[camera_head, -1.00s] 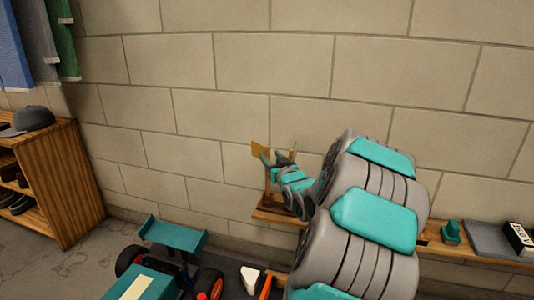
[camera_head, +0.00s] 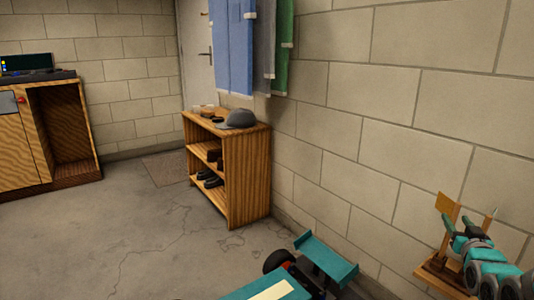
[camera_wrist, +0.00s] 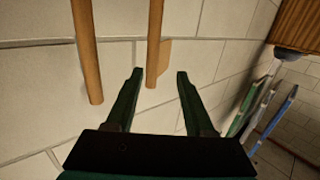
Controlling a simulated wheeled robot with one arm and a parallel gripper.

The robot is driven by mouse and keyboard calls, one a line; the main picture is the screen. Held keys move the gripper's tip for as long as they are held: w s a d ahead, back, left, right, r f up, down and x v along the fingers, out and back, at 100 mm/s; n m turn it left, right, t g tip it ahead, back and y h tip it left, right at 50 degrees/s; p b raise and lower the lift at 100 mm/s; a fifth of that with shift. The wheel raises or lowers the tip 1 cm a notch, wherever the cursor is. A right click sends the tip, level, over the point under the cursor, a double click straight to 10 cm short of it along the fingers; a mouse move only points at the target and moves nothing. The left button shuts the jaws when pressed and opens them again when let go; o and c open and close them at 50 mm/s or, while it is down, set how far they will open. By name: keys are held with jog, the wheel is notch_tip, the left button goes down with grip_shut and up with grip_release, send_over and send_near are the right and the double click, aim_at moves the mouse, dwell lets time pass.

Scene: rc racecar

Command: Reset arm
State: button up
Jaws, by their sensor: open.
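My gripper (camera_wrist: 158,75) is open in the wrist view, its two dark green fingers apart. A wooden post (camera_wrist: 153,40) shows just beyond and between the fingertips. I cannot tell whether it touches them. A second wooden post (camera_wrist: 86,55) stands left of the fingers. In the head view my grey and teal arm reaches in at the lower right, with my gripper (camera_head: 462,228) small and close to the wooden stand (camera_head: 448,205) by the wall. No held object shows in the wrist view.
A teal racecar (camera_head: 265,288) with a rear wing is at the bottom, partly cut off. A wooden shelf (camera_head: 247,180) with a cap and shoes stands against the wall. Towels (camera_head: 232,45) hang above it. Open floor (camera_head: 130,235) lies at left.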

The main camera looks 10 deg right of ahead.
jog(key=s+a+f+n+g+y+p, duration=0.1)
jog(key=s+a+f+g+y, duration=0.2)
jog(key=a, duration=0.8)
jog(key=a+f+n+g+y+p, duration=0.1)
jog(key=a+f+g, duration=0.3)
jog(key=a, duration=0.7)
jog(key=s+a+r+n+g+y+p, duration=0.1)
jog(key=s+a+g, duration=0.4)
jog(key=s+a, duration=0.6)
jog(key=s+a+r+n+g+y+p, duration=0.1)
jog(key=s+a+g, duration=0.4)
jog(key=s+a, duration=0.6)
jog(key=s+r+y, duration=0.1)
jog(key=s, duration=0.6)
jog(key=shift+s+r+n+g, duration=0.15)
jog(key=shift+n+g, duration=0.15)
jog(key=shift+n, duration=0.1)
jog(key=shift+d, duration=0.1)
